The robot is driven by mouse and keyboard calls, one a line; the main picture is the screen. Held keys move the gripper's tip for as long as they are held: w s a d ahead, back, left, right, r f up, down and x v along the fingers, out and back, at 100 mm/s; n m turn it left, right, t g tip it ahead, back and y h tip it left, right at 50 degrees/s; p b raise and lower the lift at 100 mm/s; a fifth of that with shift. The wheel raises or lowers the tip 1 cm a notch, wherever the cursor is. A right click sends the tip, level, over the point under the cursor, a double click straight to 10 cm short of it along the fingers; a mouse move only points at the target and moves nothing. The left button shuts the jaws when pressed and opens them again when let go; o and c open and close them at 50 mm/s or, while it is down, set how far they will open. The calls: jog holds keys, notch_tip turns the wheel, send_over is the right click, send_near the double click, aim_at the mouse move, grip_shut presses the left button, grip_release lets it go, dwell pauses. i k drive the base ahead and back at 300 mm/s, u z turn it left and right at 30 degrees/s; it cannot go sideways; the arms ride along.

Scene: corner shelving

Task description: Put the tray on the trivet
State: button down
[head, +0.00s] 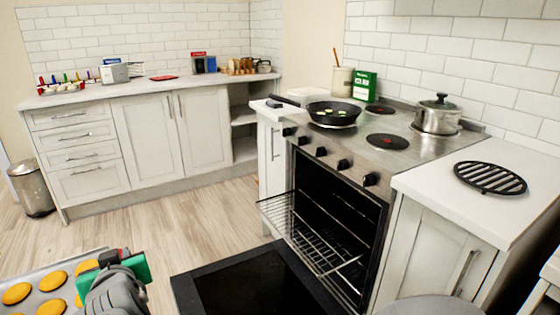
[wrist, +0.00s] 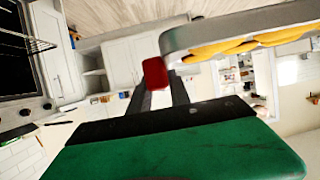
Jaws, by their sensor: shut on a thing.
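The metal tray (head: 75,262) with several round yellow-orange pieces on it is at the bottom left of the head view, cut off by the frame. My gripper (head: 120,262), with green and red parts, is at the tray's right edge and shut on it, away from the counters. In the wrist view, the tray's grey rim (wrist: 255,28) crosses the upper right beside the red fingertip (wrist: 155,73). The exact contact is partly hidden. The black slatted trivet (head: 490,178) lies flat and bare on the white counter right of the stove.
The oven door (head: 250,280) is down, with a wire rack (head: 310,235) pulled partly out. A frying pan (head: 333,113) and a lidded pot (head: 437,115) stand on the stove. A round grey surface (head: 430,306) is at the bottom. Floor at left centre is clear.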

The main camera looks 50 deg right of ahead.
aim_at(490, 175)
jog(key=z, duration=0.2)
jog(key=k, duration=0.35)
jog(key=z, duration=0.8)
